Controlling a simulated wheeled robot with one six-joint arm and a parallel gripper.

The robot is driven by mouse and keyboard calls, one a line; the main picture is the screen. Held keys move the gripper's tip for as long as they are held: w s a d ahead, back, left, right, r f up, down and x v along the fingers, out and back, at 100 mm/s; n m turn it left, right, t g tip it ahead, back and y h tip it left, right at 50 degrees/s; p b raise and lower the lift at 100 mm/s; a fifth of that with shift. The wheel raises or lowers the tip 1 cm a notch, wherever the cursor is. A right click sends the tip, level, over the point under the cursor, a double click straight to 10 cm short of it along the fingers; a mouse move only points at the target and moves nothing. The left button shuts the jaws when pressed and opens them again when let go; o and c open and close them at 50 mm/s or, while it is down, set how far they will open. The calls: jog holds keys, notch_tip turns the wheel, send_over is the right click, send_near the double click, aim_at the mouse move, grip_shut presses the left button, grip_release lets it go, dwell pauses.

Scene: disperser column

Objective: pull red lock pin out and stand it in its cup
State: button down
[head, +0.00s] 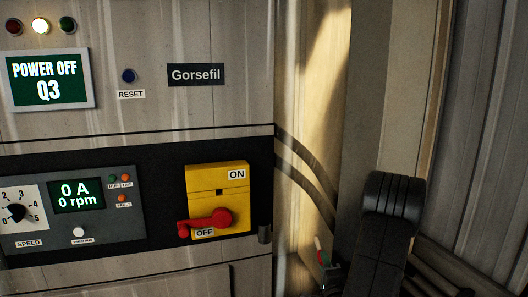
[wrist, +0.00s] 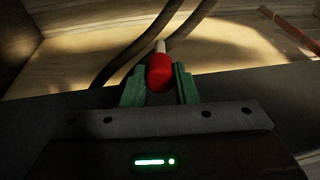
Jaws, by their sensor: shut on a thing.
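The red lock pin (wrist: 160,76) is between the green fingers of my gripper (wrist: 160,88), which is shut on its red head. Its pale shank points away from the wrist. In the head view the pin (head: 319,250) shows small and clear of the panel, with my gripper (head: 327,268) low at right, partly cut off by the frame's edge. The yellow switch box (head: 217,176) has its red handle (head: 213,219) at the OFF end. A small dark grey cup (head: 264,234) is at the panel's right edge, left of my gripper; its inside cannot be seen.
The display (head: 49,80) reads POWER OFF Q3. The drive panel (head: 75,196) reads 0 A and 0 rpm. Dark cables (head: 306,172) run down the pale wall right of the cabinet. A reddish bar (wrist: 290,27) crosses the wrist view's upper right.

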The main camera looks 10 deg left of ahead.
notch_tip(320, 180, up, 3)
jog(key=shift+f+p, duration=0.1)
jog(key=shift+p, duration=0.6)
jog(key=s+a+r+n+g+h, duration=0.2)
jog(key=s+a+r+n+g, duration=0.4)
jog(key=s+r, duration=0.3)
jog(key=s+a+r+n+g+h+b, duration=0.1)
jog(key=s+a+r+n+g, duration=0.5)
jog(key=s, duration=0.4)
jog(key=s+a+r+n+g+h, duration=0.2)
jog(key=s+a+r+n+g, duration=0.4)
jog(key=r, duration=0.5)
jog(key=s+a+n, duration=0.1)
jog(key=s+n, duration=0.1)
jog(key=s, duration=0.1)
jog(key=shift+s+a+r+n+h, duration=0.25)
jog(key=shift+a+r+n+h, duration=0.05)
jog(key=shift+a+n, duration=0.1)
